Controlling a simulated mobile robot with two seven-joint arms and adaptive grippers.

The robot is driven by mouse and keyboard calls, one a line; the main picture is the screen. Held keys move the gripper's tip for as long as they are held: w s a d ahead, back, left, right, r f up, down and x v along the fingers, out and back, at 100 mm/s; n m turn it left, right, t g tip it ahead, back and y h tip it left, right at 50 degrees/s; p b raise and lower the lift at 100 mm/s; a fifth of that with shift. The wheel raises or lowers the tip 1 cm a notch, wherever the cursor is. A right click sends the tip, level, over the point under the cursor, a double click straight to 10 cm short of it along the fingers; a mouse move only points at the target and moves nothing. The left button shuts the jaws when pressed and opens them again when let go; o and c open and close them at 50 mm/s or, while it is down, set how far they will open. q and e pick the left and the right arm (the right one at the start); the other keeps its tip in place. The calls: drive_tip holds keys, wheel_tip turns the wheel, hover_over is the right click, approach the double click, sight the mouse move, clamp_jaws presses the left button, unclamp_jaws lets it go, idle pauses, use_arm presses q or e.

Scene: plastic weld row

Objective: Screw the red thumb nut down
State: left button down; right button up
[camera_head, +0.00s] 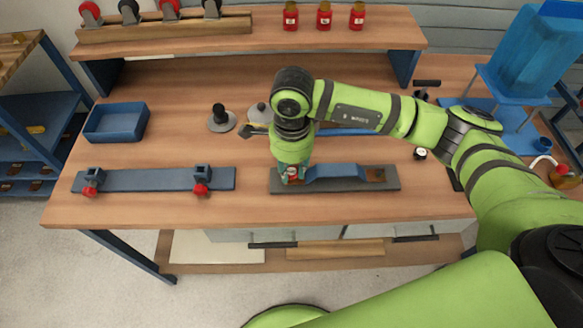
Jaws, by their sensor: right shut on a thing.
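My right gripper (290,178) points down at the left end of a dark grey base plate (336,187) on the workbench. It is shut on a small red thumb nut (292,172), of which only a bit shows between the fingers. A blue stepped strip (345,172) lies along the plate, from the gripper to a brownish patch at the right end. The gripper hides the strip's left end and whatever is under the nut. My left gripper is not in view.
A blue bar (150,180) with two red-knobbed clamps lies to the left. Behind are a blue tray (117,122) and a black-knobbed disc (221,119). A raised shelf (250,42) holds red bottles. A blue container (530,55) stands at the right. The bench's front strip is clear.

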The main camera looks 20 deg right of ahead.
drive_tip(key=m, duration=0.4)
drive_tip(key=shift+m, duration=0.3)
drive_tip(key=o, duration=0.8)
drive_tip(key=shift+o, duration=0.2)
